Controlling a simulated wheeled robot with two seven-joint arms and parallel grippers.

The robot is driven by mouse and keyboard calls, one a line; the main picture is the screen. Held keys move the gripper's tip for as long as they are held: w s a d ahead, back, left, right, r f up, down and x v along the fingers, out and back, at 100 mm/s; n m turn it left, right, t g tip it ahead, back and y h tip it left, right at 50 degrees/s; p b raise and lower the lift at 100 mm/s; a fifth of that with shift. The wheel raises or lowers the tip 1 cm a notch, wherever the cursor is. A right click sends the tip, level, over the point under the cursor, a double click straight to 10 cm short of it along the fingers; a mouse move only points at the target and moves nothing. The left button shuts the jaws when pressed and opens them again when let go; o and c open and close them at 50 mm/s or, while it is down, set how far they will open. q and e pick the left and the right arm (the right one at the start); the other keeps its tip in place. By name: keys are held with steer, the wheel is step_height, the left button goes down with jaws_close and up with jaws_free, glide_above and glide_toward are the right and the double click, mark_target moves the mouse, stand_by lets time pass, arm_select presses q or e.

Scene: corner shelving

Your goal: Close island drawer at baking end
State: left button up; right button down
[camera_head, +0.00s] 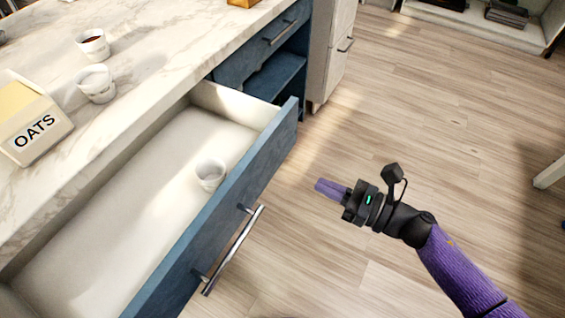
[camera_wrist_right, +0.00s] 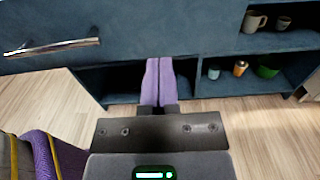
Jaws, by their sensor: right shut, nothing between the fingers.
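The island drawer (camera_head: 245,185) is pulled open, with a blue front, a pale inside and a long metal handle (camera_head: 236,248). A small white cup (camera_head: 211,174) stands inside it near the front panel. My right gripper (camera_head: 322,189) is shut and empty, in front of the drawer and to the right of its handle, not touching it. In the right wrist view the purple fingers (camera_wrist_right: 160,82) are together and point toward the blue drawer front (camera_wrist_right: 170,30), with the handle (camera_wrist_right: 55,46) at the left. My left gripper is not in view.
The marble countertop (camera_head: 150,45) holds an oats box (camera_head: 28,118) and two white cups (camera_head: 95,83). Open shelves (camera_wrist_right: 230,80) below the drawer hold mugs and small bowls. The wooden floor (camera_head: 430,110) around my right arm is clear.

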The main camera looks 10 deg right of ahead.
mark_target(268, 161)
steer(key=b+x, duration=0.1)
steer(key=x, duration=0.8)
steer(key=shift+w+a, duration=0.3)
steer(key=shift+a, duration=0.05)
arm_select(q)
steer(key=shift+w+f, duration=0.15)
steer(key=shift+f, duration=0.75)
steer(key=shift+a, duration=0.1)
